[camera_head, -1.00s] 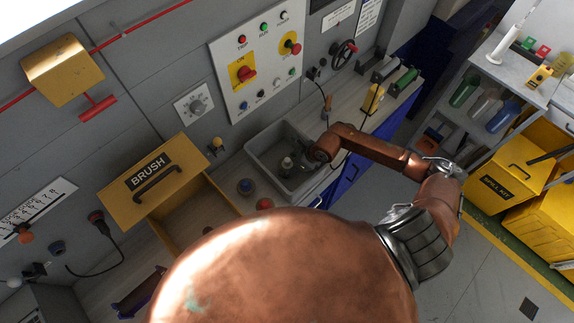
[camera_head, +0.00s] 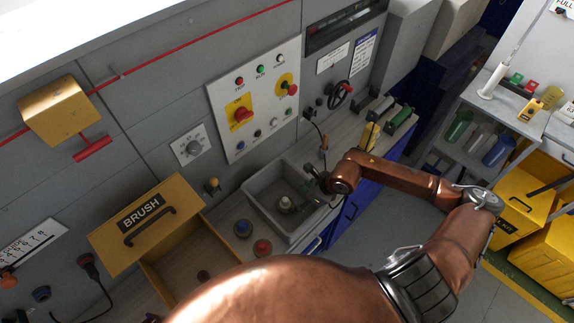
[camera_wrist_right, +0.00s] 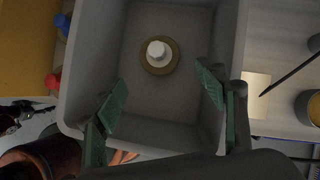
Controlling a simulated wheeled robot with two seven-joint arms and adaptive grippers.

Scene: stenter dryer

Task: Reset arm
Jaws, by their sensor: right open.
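My right arm reaches from the lower right in the head view, and its gripper (camera_head: 314,186) is over the grey sink tray (camera_head: 262,187). In the right wrist view the gripper (camera_wrist_right: 162,96) is open, with its green-padded fingers apart and nothing between them. Beyond the fingers, a round brown piece with a white knob (camera_wrist_right: 158,54) stands on the floor of the grey tray (camera_wrist_right: 86,62). The same piece shows beside the gripper in the head view (camera_head: 285,203). My left gripper is not in view.
The yellow BRUSH box (camera_head: 142,222) stands open left of the tray. Blue (camera_head: 243,228) and red (camera_head: 262,247) knobs sit between them. The control panel (camera_head: 258,98) is on the wall behind. A yellow SPILL KIT bin (camera_head: 518,213) and shelves are at right, with clear floor before them.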

